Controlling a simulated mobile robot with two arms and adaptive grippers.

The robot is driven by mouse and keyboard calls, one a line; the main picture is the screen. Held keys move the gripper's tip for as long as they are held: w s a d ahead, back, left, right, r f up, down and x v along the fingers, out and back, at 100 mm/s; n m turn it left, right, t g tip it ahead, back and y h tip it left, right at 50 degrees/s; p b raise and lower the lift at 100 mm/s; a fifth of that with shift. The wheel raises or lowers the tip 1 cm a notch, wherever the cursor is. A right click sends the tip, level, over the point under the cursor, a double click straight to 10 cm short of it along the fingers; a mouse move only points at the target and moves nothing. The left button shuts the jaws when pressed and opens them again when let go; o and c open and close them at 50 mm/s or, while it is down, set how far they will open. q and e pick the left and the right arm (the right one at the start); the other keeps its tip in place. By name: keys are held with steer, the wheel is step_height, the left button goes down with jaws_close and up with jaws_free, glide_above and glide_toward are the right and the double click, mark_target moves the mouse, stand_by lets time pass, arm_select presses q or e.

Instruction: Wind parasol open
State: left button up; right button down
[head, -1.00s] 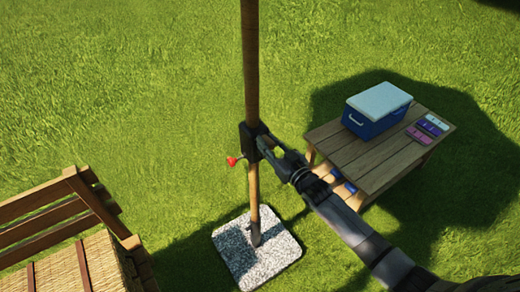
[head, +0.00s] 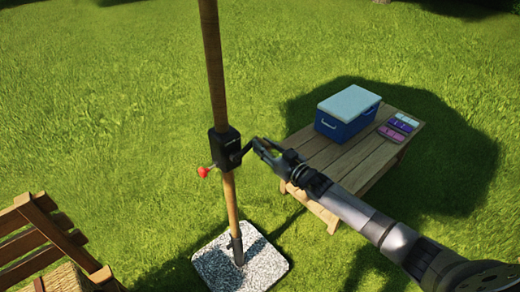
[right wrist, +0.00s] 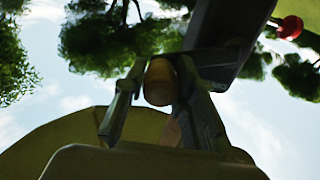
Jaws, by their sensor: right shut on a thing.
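The parasol's wooden pole (head: 213,70) stands upright, slightly tilted in the head view, with a black crank housing (head: 222,143) partway up. A short dark crank arm (head: 241,153) reaches from the housing to the right. My right gripper (head: 258,146) is at its end, beside the housing. In the right wrist view the fingers (right wrist: 152,90) are shut on a wooden crank handle (right wrist: 159,82); the dark crank arm (right wrist: 225,40) is beyond it. A red knob (head: 203,172) sticks out left of the housing and shows in the wrist view (right wrist: 290,27). The canopy is out of the head view. My left gripper is not in view.
The pole stands in a speckled stone base (head: 212,270) on grass. A low wooden table (head: 352,168) with a blue cooler (head: 347,114) and several small coloured items stands right, behind my arm. A wooden chair (head: 42,240) is at lower left.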

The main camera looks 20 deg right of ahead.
steer(key=a+f+b, duration=0.2)
steer(key=f+b, duration=0.1)
steer(key=f, duration=0.2)
steer(key=s+a+f+b, duration=0.1)
steer(key=a+f+b, duration=0.1)
steer(key=f, duration=0.4)
steer(key=shift+s+f+b, duration=0.25)
steer(key=shift+s+b, duration=0.05)
steer(key=shift+b, duration=0.4)
steer(key=c, duration=1.2)
jaws_free()
steer(key=shift+w+r, duration=0.1)
steer(key=shift+r, duration=0.1)
steer(key=p+v, duration=0.5)
steer(key=v, duration=0.5)
